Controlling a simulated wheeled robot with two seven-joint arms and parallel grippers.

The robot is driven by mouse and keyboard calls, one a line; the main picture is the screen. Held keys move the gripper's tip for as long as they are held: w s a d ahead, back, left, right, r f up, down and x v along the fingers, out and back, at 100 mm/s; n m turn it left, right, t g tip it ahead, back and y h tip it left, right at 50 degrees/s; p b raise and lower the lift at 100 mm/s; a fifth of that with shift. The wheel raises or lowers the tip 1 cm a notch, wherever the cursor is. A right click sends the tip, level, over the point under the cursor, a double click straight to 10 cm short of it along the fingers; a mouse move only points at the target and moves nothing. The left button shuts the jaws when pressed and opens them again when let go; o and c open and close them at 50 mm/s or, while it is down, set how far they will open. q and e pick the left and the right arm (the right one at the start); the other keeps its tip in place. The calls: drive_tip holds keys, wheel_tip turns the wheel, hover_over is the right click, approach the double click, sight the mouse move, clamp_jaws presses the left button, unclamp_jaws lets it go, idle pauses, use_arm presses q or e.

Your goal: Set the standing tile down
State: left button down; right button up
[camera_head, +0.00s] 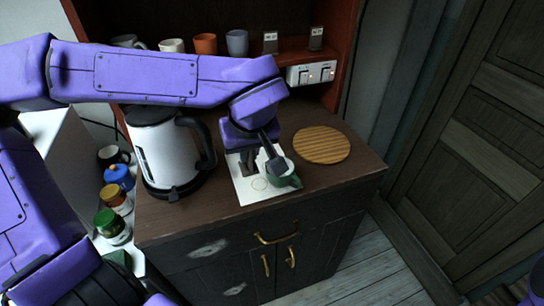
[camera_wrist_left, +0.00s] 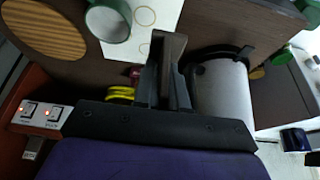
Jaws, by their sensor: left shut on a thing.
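My left gripper (camera_head: 262,163) points down over the white ring-marked sheet (camera_head: 246,190) on the dark cabinet top. It also shows in the left wrist view (camera_wrist_left: 168,70). It is shut on a dark, narrow, slab-like piece, which I take to be the tile; its outline is hard to separate from the dark fingers. Whether its lower edge touches the sheet is hidden. A green mug (camera_head: 289,182) with a pale inside stands on the sheet's right part, close beside the gripper and partly covered by it. My right gripper is not in view.
A kettle (camera_head: 158,150) stands left of the sheet and a round wooden board (camera_head: 322,145) to its right. Cups, including an orange one (camera_head: 205,44), line the shelf behind, near a switch panel (camera_head: 311,73). Jars (camera_head: 110,224) stand lower left. The cabinet's front right corner is clear.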

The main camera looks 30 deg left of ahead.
use_arm(q)
drive_tip(key=w+a+f, duration=0.2)
drive_tip(key=w+f, duration=0.1)
drive_tip(key=w+a+f, duration=0.3)
drive_tip(key=w, duration=0.1)
drive_tip(key=w+a+f, duration=0.3)
drive_tip(key=shift+w, duration=0.25)
drive_tip(key=f, duration=0.1)
drive_tip(key=f+p, duration=0.1)
drive_tip(key=f, duration=0.1)
drive_tip(key=shift+a+f, duration=0.1)
drive_tip(key=shift+a, duration=0.2)
drive_tip(key=shift+w+f, duration=0.15)
drive_tip(key=shift+f, duration=0.1)
drive_tip(key=shift+f, duration=0.1)
drive_tip(key=c, duration=1.2)
unclamp_jaws()
